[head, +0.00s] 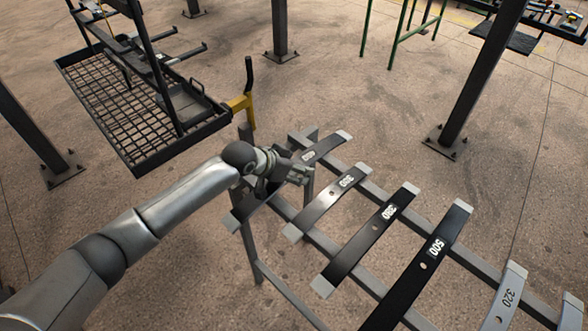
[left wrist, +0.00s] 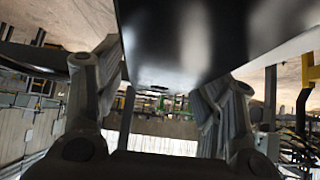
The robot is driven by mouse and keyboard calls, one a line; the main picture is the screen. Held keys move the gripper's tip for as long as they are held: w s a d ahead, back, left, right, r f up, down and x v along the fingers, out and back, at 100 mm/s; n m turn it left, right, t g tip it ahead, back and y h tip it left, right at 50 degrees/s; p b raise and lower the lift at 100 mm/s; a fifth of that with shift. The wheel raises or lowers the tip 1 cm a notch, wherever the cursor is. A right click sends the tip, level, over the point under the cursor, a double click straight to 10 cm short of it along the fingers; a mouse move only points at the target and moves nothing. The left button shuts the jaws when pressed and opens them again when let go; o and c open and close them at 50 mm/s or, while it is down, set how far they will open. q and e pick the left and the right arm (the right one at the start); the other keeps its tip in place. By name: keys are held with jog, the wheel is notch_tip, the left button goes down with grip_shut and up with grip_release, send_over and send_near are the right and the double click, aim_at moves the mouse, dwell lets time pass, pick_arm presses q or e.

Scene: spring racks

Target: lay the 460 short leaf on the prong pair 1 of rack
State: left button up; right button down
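My left gripper (head: 298,174) is at the leftmost dark leaf (head: 325,148) on the grey stand. The gripper covers its middle, and its label is too small and partly covered to read surely. In the left wrist view, a broad dark leaf surface (left wrist: 175,45) lies between the two fingers of my left gripper (left wrist: 160,90). I cannot tell whether the fingers press on it. A dark frame with horizontal prongs (head: 190,52) stands at the upper left and may be the rack. My right gripper is out of view.
Other leaves lie across the stand's rails: 380 (head: 372,238), 500 (head: 420,268), a grey 320 (head: 505,300) and one with a blurred label (head: 325,200). A mesh tray (head: 130,115) is at the upper left. Dark posts (head: 475,85) rise from the floor. Open floor lies behind the stand.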

aim_at(296, 157)
pick_arm(q)
grip_shut()
jog(key=shift+w+d+r, duration=0.1)
jog(key=shift+w+r, duration=0.05)
jog(key=shift+r, duration=0.1)
jog(key=shift+r, duration=0.25)
jog(key=r, duration=0.3)
jog(key=shift+s+d+r, duration=0.2)
jog(key=shift+s, duration=0.05)
jog(key=s+d+r, duration=0.6)
jog(key=s+r, duration=0.3)
jog(key=s, duration=0.2)
jog(key=shift+s+d+b, duration=0.35)
jog(key=shift+b, duration=0.1)
